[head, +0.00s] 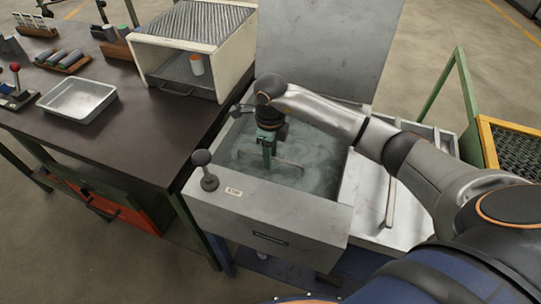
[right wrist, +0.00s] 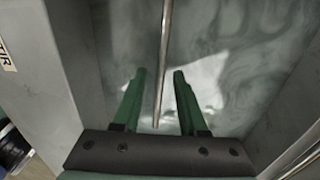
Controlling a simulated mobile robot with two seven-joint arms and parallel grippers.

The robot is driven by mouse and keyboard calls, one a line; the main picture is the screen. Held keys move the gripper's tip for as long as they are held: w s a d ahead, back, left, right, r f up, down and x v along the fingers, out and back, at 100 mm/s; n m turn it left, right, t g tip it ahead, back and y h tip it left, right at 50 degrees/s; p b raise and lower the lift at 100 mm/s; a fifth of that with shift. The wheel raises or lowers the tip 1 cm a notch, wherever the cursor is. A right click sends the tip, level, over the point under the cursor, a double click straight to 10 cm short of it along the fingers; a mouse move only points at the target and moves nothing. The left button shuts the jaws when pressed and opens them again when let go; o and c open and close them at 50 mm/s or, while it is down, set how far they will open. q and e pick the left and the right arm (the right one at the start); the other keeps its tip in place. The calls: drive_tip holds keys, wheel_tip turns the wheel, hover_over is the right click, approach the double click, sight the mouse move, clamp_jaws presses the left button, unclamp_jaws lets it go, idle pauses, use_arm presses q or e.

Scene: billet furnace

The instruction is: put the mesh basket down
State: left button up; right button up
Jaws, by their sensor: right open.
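My right gripper (head: 267,160) points down into a grey tank (head: 270,215) of cloudy, swirling liquid. Its two green fingers are apart in the right wrist view (right wrist: 158,95). A thin grey bar (head: 287,164) shows at the liquid beside the fingers and looks like the mesh basket's handle. In the right wrist view the bar (right wrist: 164,50) runs down into the gap between the open fingers, which are not closed on it. The basket's body cannot be made out in the liquid. My left gripper is out of view.
A knob lever (head: 205,170) stands on the tank's front ledge, left of my arm. A raised grey panel (head: 315,45) is behind the tank. A dark table (head: 130,130) with a metal tray (head: 77,99) and a white open-fronted box (head: 147,58) adjoins on the left.

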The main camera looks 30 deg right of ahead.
wheel_tip(320, 180, up, 11)
idle(0.3)
drive_tip(key=shift+d+r, duration=0.1)
drive_tip(key=shift+d, duration=0.05)
